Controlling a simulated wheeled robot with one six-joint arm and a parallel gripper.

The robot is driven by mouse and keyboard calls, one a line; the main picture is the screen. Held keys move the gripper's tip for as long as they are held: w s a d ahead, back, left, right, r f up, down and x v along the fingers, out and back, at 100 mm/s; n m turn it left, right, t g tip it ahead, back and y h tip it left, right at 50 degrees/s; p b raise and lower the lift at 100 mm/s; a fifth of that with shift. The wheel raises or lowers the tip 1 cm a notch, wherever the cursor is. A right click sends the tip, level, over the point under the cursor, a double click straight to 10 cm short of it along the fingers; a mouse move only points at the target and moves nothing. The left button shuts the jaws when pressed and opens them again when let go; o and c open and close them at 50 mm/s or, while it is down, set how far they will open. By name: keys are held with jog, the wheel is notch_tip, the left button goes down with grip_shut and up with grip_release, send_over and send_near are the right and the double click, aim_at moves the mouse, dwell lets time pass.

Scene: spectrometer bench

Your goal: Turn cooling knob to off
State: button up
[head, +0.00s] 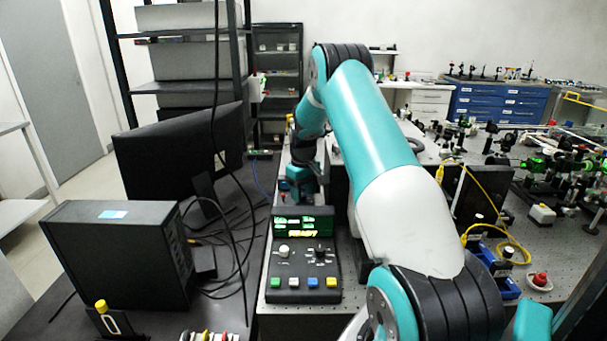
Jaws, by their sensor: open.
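A black control box (304,267) stands on the bench at the lower middle. Its lit display (303,226) has green text and a yellow line that seems to read READY. Below the display are a pale knob (284,250) on the left and a dark knob (320,253) with a pale mark on the right. Their labels are too small to read, so I cannot tell which is the cooling knob. My gripper (299,190) is open behind the box, apart from both knobs. Its fingers are small and dark in this view.
Green, white, blue and yellow buttons line the box's front. A monitor (185,160) and a black computer case (120,252) with loose cables stand to the left. Optical parts and a red button (540,279) are to the right. My arm covers the middle right.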

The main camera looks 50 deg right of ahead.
notch_tip(320, 180, up, 17)
jog(key=b, duration=0.2)
dwell(0.3)
jog(key=m+p, duration=0.4)
jog(key=m, duration=2)
send_near(304, 195)
notch_tip(304, 195, down, 9)
jog(key=shift+w+a+f, duration=0.1)
